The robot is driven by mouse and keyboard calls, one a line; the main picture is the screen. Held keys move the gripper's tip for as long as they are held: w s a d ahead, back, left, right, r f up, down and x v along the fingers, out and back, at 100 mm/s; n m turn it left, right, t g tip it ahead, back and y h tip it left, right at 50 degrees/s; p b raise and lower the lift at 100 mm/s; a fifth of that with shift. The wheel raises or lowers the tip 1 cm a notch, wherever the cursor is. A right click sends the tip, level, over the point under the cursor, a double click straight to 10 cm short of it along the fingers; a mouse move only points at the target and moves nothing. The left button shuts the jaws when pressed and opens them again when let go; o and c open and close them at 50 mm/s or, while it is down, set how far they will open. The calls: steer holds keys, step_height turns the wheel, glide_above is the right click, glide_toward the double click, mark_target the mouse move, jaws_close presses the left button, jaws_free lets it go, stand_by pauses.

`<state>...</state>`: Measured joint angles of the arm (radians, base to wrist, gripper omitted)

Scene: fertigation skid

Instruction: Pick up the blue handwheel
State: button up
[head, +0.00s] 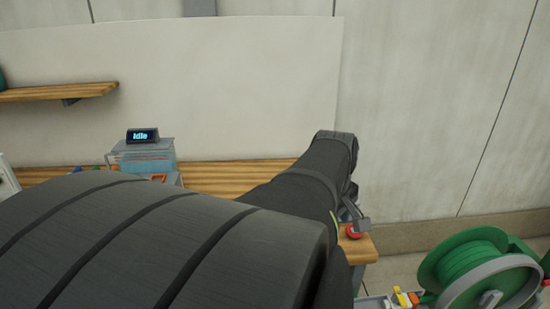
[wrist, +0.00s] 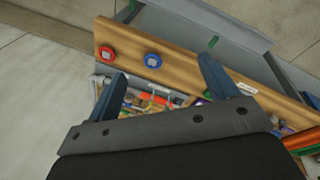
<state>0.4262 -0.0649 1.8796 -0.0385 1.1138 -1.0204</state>
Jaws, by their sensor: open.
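The blue handwheel (wrist: 152,60) is a small round wheel with a grey hub on a wooden board in the wrist view. It appears between the fingers of my gripper (wrist: 161,66), beyond their tips. The fingers are spread wide with nothing between them. I cannot tell the exact distance from the tips to the wheel. In the head view my own arm covers much of the bench, and I do not see the blue handwheel there.
A red handwheel (wrist: 107,53) sits left of the blue one on the same wooden board (wrist: 128,52); a red piece also shows in the head view (head: 354,231). Below the board is a cluttered container of coloured parts (wrist: 160,98). A green hose reel (head: 478,268) stands at the right.

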steer(key=w+d+f+n+g+y, duration=0.15)
steer(key=w+f+n, duration=0.25)
steer(key=w+n, duration=0.9)
steer(key=f, duration=0.4)
steer(key=w+f+m, duration=0.1)
steer(key=f, duration=0.3)
steer(key=w+f+m, duration=0.1)
steer(key=f, duration=0.3)
steer(key=shift+g, duration=0.25)
steer(key=shift+w+a+f, duration=0.1)
steer(key=shift+w+f, duration=0.15)
steer(key=shift+f, duration=1.2)
steer(key=shift+w+a+f, duration=0.1)
steer(key=shift+w+f, duration=0.1)
steer(key=shift+f, duration=1.25)
steer(key=shift+c, duration=0.2)
steer(key=c, duration=1)
